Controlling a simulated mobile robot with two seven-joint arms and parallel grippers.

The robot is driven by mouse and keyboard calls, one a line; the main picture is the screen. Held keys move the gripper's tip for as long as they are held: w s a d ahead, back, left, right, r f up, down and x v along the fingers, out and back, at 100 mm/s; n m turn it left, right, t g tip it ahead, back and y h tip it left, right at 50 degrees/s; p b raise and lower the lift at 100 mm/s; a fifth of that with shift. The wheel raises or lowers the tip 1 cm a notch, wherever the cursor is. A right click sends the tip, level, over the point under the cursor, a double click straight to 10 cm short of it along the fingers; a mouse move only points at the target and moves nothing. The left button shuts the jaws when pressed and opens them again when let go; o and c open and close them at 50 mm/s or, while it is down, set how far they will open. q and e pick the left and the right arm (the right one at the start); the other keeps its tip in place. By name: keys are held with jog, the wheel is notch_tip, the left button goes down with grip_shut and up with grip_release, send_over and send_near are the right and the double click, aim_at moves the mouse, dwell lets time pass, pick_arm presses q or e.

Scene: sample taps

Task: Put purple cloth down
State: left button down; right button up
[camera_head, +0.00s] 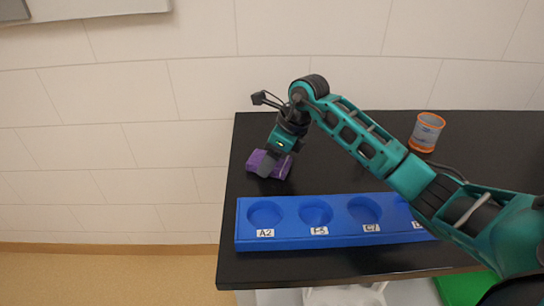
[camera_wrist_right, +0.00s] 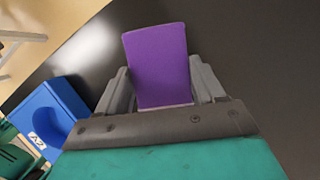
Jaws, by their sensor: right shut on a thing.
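The purple cloth (camera_head: 256,160) is a folded block near the left edge of the black table in the head view. My right gripper (camera_head: 270,166) is shut on it. In the right wrist view the purple cloth (camera_wrist_right: 158,62) stands up between the two grey fingers of the right gripper (camera_wrist_right: 162,88). The cloth is low over the table or touching it; I cannot tell which. My left gripper is not in view.
A blue rack (camera_head: 340,240) with several round wells and labels such as A2 lies in front of the cloth on the black table (camera_head: 250,268). An orange-rimmed cup (camera_head: 426,132) stands at the back right. The table's left edge is close to the cloth.

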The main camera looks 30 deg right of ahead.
jog(key=shift+f, duration=0.15)
jog(key=o, duration=0.9)
jog(key=shift+o, duration=0.2)
jog(key=shift+r, duration=0.3)
jog(key=v, duration=1.1)
jog(key=shift+r+p, duration=0.3)
jog(key=shift+p, duration=0.05)
jog(key=shift+s+d, duration=0.1)
jog(key=shift+d, duration=0.05)
